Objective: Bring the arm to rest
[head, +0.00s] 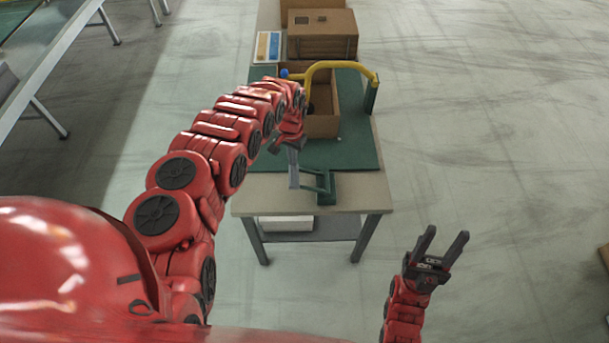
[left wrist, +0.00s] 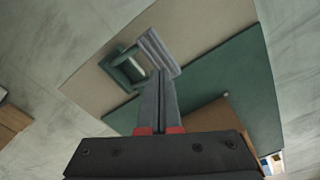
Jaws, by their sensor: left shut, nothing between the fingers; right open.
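My left arm reaches in from the left over the table (head: 360,193) in the head view. My left gripper (head: 293,184) points down above the front part of the table, shut and empty. In the left wrist view its fingers (left wrist: 158,75) are together, with a green frame-shaped stand (left wrist: 122,70) and a grey bar beyond the tips. The green stand (head: 326,187) shows just right of the gripper in the head view; I cannot tell whether they touch. My right gripper (head: 440,243) is open and empty over the floor, right of the table.
A green mat (head: 355,151) covers much of the table. An open cardboard box (head: 322,126) stands on it under a yellow curved tube (head: 343,65). A closed brown box (head: 323,36) and a blue-and-yellow card (head: 267,46) lie further back.

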